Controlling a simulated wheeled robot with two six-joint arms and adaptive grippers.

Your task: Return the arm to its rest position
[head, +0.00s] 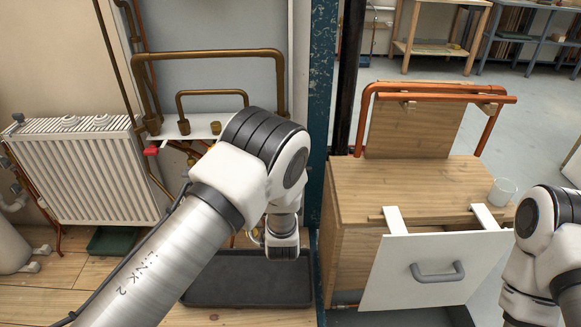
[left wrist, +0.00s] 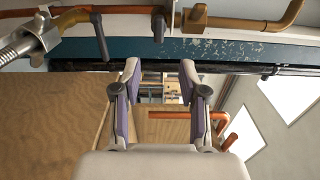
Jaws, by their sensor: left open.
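My left arm (head: 160,262) comes in from the lower left of the head view, bent at a white and dark grey joint. Its fingers cannot be made out there. In the left wrist view my left gripper (left wrist: 161,88) is open, with two purple-padded fingers apart and nothing between them. My right arm (head: 556,245) shows at the right edge of the head view; its gripper is out of view.
A blue post (head: 319,110) stands close beside my left arm. Copper pipes (head: 215,54) and a white radiator (head: 85,175) are at the left. A black tray (head: 250,290) lies below. A wooden cabinet (head: 420,185) with an open white drawer (head: 430,268) and a glass (head: 502,191) stands right.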

